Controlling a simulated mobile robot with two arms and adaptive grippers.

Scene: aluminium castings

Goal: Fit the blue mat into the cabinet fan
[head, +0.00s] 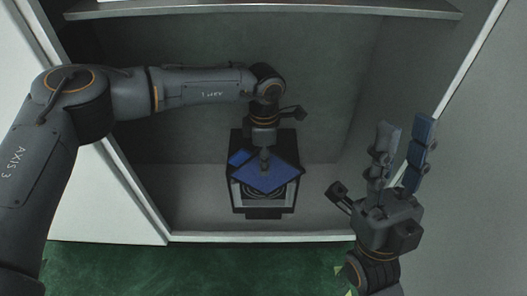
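The cabinet fan (263,212) is a black box-shaped unit with a pale square frame at its front, standing on the cabinet floor. The blue mat (283,178) is a thin flat piece lying across the upper part of the fan, turned at an angle to it and covering part of its opening. My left gripper (265,165) points down from above, its narrow fingers together at the middle of the mat and appearing to pinch it. Whether the mat touches the fan is hard to tell. My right gripper (400,150) is open and empty, fingers up, to the right of the fan.
The fan is inside an open grey cabinet with a shelf (270,10) above and a front lip (265,236) below. A white door or panel (105,205) is at the left. Clear cabinet floor lies on both sides of the fan. The floor outside is green (190,270).

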